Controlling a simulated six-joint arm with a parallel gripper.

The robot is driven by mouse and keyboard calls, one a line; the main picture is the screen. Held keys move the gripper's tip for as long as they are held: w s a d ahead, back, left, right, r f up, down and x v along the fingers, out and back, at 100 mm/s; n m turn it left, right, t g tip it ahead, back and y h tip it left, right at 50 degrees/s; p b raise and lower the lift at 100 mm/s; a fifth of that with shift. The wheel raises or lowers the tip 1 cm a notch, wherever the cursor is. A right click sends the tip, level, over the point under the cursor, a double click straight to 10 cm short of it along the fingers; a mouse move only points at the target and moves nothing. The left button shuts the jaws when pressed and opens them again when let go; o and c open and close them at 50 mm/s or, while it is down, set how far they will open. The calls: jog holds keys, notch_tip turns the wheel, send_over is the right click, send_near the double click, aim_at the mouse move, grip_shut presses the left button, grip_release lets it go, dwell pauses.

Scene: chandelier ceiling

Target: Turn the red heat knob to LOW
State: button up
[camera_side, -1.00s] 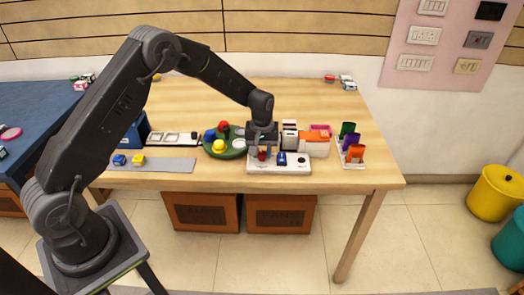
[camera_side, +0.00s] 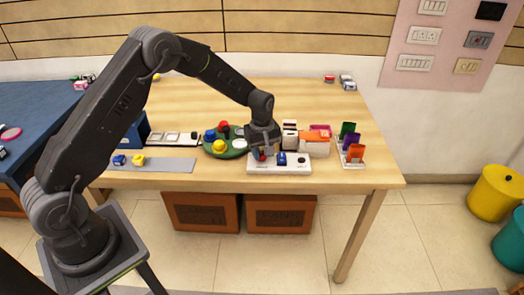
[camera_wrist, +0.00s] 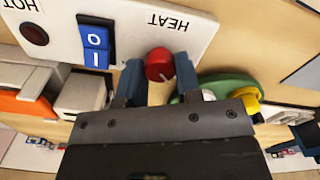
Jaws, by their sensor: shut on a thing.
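The red heat knob (camera_wrist: 159,64) sits on the white control panel (camera_wrist: 137,17) marked HEAT, which appears upside down in the wrist view. My gripper (camera_wrist: 161,76) has one finger on each side of the knob and is shut on it. In the side view the red knob (camera_side: 261,157) shows just under my gripper (camera_side: 263,152), at the left part of the panel (camera_side: 298,169). No LOW mark can be read, and the knob's pointer cannot be made out.
A blue rocker switch (camera_wrist: 95,45) and a dark red HOT lamp (camera_wrist: 34,33) share the panel. A green round tray (camera_side: 236,154) with coloured pieces stands close to the left. White and orange boxes (camera_side: 314,145) stand behind to the right. The table's front edge is near.

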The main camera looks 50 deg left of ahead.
aim_at(262, 153)
jog(key=o, duration=0.9)
notch_tip(262, 153, up, 14)
jog(key=shift+f, duration=0.1)
dwell(0.4)
jog(key=s+d+r+m+t, duration=0.35)
jog(key=s+r+m, duration=0.35)
jog(key=s+r, duration=0.7)
jog(key=s+d+m, duration=0.1)
jog(key=s+m, duration=0.1)
jog(key=s, duration=0.3)
jog(key=s+d+f+m+t, duration=0.1)
jog(key=s+m, duration=0.1)
jog(key=s, duration=0.4)
jog(key=s+d+m+t, duration=0.1)
jog(key=s+m, duration=0.1)
jog(key=s, duration=0.3)
jog(key=shift+s+d+f+m, duration=0.15)
jog(key=shift+s+f+m, duration=0.15)
jog(key=shift+s, duration=0.1)
